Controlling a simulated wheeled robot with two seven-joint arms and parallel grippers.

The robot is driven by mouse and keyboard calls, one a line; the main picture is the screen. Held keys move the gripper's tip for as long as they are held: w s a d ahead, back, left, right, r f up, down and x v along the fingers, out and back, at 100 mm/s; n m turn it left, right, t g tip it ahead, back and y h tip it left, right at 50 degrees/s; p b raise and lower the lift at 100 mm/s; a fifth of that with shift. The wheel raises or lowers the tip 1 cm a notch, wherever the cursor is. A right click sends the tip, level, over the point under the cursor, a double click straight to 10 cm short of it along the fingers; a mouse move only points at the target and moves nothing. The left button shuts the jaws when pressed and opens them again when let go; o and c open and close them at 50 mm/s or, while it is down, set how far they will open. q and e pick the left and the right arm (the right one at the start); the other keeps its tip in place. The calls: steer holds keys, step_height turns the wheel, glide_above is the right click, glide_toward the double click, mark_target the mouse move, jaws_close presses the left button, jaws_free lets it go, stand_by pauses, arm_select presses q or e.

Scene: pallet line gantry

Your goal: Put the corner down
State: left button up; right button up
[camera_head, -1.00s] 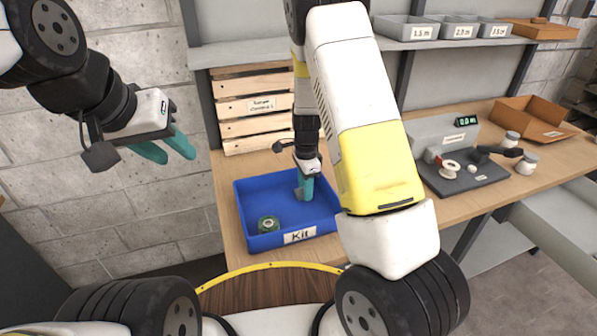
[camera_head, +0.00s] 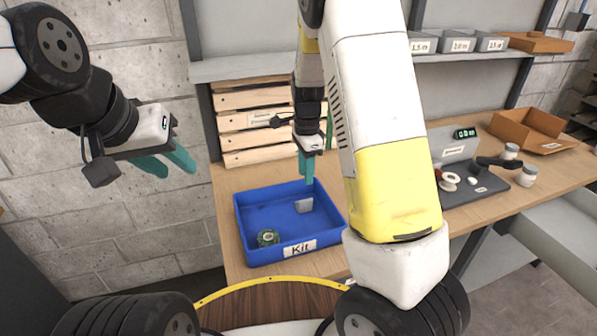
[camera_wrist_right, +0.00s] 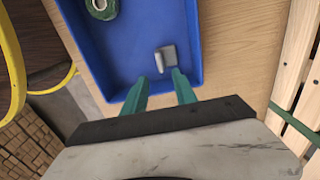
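The corner (camera_head: 304,205), a small grey bracket, lies in the blue Kit tray (camera_head: 283,257), near the tray's right side. It also shows in the right wrist view (camera_wrist_right: 166,57), apart from the fingertips. My right gripper (camera_head: 307,181) is above the tray, near the corner, with its fingers apart and nothing between them; the right wrist view shows both teal fingers (camera_wrist_right: 161,80) spread. My left gripper (camera_head: 178,160) is open and empty, in front of the brick wall at the left, away from the tray.
A green tape roll (camera_head: 268,237) lies in the tray's front left. A wooden crate (camera_head: 260,120) stands behind the tray. To the right are a device with a display (camera_head: 468,170) and an open cardboard box (camera_head: 530,128). A shelf with grey bins (camera_head: 459,44) is above.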

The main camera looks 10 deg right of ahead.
steer(key=s+r+n+t+y, duration=0.3)
steer(key=s+r+n, duration=0.6)
steer(key=r, duration=0.6)
steer(key=s+d+r+n+t, duration=0.1)
steer(key=s+r+n, duration=0.1)
steer(key=s, duration=0.5)
steer(key=s+d+r+n+t, duration=0.1)
steer(key=s+r+n+t, duration=0.1)
steer(key=s+n, duration=0.3)
steer(key=s+r, duration=0.1)
steer(key=s, duration=0.1)
steer(key=shift+s+r+h, duration=0.3)
steer(key=shift+r+h, duration=0.05)
steer(key=shift+h, duration=0.05)
